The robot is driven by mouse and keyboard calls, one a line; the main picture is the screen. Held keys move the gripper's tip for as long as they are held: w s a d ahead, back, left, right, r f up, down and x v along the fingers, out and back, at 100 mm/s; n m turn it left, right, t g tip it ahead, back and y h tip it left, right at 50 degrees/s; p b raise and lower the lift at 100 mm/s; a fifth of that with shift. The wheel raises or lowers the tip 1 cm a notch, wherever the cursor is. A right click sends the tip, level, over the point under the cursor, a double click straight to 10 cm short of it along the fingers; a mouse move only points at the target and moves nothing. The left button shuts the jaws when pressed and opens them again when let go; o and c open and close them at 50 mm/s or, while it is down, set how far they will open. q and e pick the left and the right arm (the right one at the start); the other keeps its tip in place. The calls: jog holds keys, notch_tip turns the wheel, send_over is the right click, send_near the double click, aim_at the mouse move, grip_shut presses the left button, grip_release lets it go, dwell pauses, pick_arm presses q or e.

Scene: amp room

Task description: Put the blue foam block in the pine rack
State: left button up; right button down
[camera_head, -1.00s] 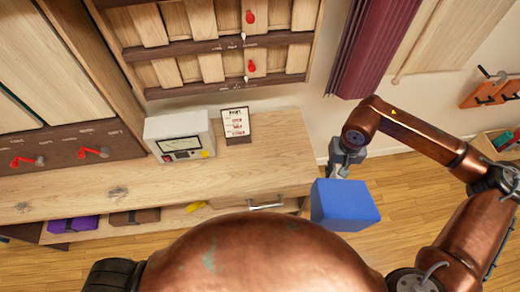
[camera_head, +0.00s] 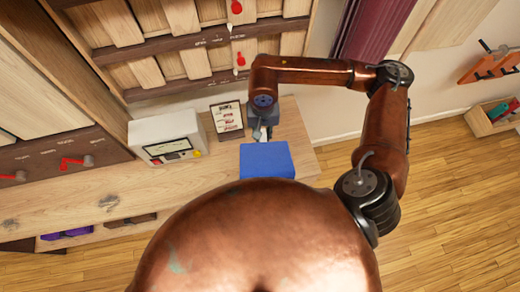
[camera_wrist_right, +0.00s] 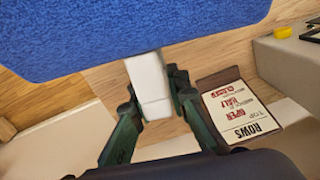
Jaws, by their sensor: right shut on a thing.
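The blue foam block (camera_head: 267,160) hangs from my right gripper (camera_head: 262,128), over the right end of the wooden bench. In the right wrist view the block's blue face (camera_wrist_right: 150,30) fills the top. There the dark green fingers of my right gripper (camera_wrist_right: 153,92) are shut on a white piece (camera_wrist_right: 148,85) that meets the block. A pale wooden rack (camera_head: 185,58) with dark rails and red pieces stands behind the bench, likely the pine rack. My left gripper is not in view.
A white box with a gauge (camera_head: 165,135) and a framed sign (camera_head: 227,118) stand on the bench (camera_head: 75,192), left of the block. A purple curtain (camera_head: 362,30) hangs at the back. A wooden crate (camera_head: 490,118) sits far right; the floor between is clear.

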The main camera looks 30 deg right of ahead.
jog(key=s+f+m+b, duration=0.2)
jog(key=s+f+m, duration=0.6)
jog(key=m, duration=0.8)
jog(key=w+d+f, duration=0.2)
jog(key=w+d, duration=0.1)
jog(key=w+d+f, duration=0.2)
jog(key=w, duration=0.1)
jog(key=w+d+f+p, duration=0.1)
jog(key=w+d+f, duration=0.1)
jog(key=d+f, duration=0.1)
jog(key=shift+w+d+f, duration=0.1)
jog(key=shift+w+d, duration=0.25)
jog(key=shift+w, duration=0.05)
jog(key=shift+w+d+f, duration=0.35)
jog(key=shift+w+f, duration=0.05)
jog(key=shift+f, duration=0.25)
jog(key=shift+f+p, duration=0.35)
jog(key=shift+f, duration=1.15)
jog(key=c, duration=1.9)
grip_release()
jog(key=shift+o, duration=0.3)
jog(key=shift+r, duration=0.1)
